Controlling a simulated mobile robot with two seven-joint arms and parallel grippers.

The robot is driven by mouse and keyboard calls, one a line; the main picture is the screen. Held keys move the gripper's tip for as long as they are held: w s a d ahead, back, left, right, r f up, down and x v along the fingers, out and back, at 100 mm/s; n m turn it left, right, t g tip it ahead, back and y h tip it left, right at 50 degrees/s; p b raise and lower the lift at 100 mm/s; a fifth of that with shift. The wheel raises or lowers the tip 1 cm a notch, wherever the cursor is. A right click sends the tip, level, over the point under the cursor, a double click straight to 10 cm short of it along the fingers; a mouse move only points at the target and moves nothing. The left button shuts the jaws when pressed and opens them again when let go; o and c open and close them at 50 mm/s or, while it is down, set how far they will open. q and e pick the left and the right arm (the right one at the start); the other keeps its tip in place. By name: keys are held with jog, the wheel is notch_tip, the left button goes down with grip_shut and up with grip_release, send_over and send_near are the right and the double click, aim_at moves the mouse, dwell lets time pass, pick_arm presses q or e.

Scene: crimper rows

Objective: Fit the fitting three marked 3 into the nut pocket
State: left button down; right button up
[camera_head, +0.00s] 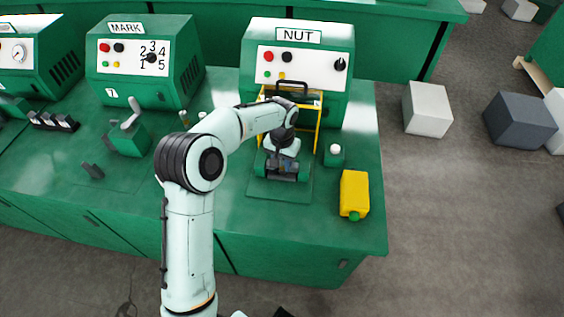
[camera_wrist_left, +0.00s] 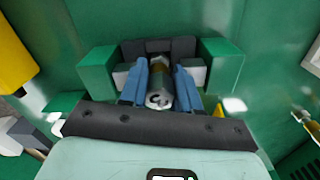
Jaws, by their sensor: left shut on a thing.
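My left gripper (camera_head: 283,164) reaches down over the green fixture in front of the NUT machine (camera_head: 298,62). In the left wrist view its two blue fingers (camera_wrist_left: 160,80) are shut on a small metal cylinder, the fitting (camera_wrist_left: 159,97), with a brownish band and a dark mark like a turned 3 on its near end. The fitting lies between the green side blocks of the nut pocket (camera_wrist_left: 97,72), with pale pieces beside the fingers and a dark block behind. I cannot tell whether it rests fully in the pocket. In the head view the arm and gripper hide the fitting.
A yellow frame (camera_head: 319,121) stands behind the gripper. A green jar with a white top (camera_head: 334,156) and a yellow bottle (camera_head: 354,193) stand to its right. The MARK machine (camera_head: 147,62) and a green lever device (camera_head: 129,135) are to the left. The bench front is clear.

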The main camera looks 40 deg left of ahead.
pick_arm(q)
jog(key=shift+f, duration=0.1)
jog(key=c, duration=0.8)
grip_release()
notch_tip(320, 180, up, 12)
jog(key=p, duration=0.1)
